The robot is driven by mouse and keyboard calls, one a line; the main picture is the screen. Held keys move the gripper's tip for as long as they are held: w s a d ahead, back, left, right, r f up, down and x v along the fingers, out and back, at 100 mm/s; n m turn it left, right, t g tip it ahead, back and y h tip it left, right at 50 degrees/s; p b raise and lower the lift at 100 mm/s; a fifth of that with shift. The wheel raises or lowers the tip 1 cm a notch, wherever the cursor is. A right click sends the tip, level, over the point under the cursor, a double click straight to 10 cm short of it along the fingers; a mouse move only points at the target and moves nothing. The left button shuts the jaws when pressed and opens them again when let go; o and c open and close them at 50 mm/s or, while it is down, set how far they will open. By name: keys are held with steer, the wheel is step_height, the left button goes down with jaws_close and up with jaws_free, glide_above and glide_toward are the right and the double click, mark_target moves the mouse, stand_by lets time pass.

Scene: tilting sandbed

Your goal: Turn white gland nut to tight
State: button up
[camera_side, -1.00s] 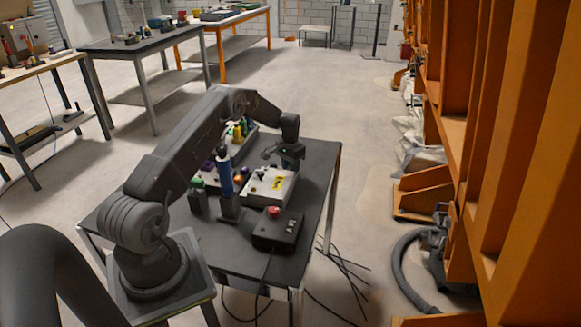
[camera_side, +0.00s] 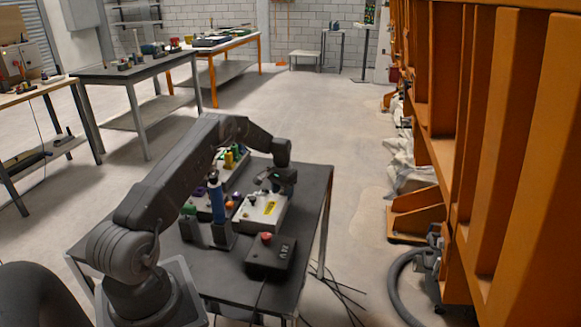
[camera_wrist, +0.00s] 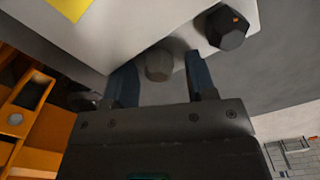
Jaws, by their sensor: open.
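My gripper (camera_wrist: 162,72) is open, with one blue finger on each side of this nut. Gaps show between the nut and both fingers. A dark hex nut (camera_wrist: 228,27) sits on the same face, to the upper right, outside the right finger. In the side view my gripper (camera_side: 272,188) is over the far part of the white box (camera_side: 264,222), and the nut cannot be made out there.
The white box carries a yellow label (camera_side: 270,208). A dark control box with a red button (camera_side: 266,237) stands nearer the camera. A blue cylinder (camera_side: 217,203) stands upright left of the white box. Loose cables lie on the floor. The table's right strip is clear.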

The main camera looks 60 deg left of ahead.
steer(key=n, duration=0.4)
steer(key=shift+d, duration=0.1)
steer(key=n, duration=0.4)
steer(key=shift+n, duration=0.3)
step_height(320, 180, up, 14)
steer(key=s+d+r+m+t, duration=0.1)
steer(key=s+d+r+m, duration=0.2)
steer(key=d+r, duration=1.2)
steer(key=shift+d+r+m+t+y, duration=0.4)
steer(key=shift+d+m, duration=0.3)
steer(key=shift+d, duration=0.3)
steer(key=n+t+y, duration=0.1)
steer(key=y, duration=0.1)
glide_toward(282, 191)
steer(key=shift+y, duration=0.3)
steer(key=x, duration=0.9)
steer(key=shift+d+f, duration=0.25)
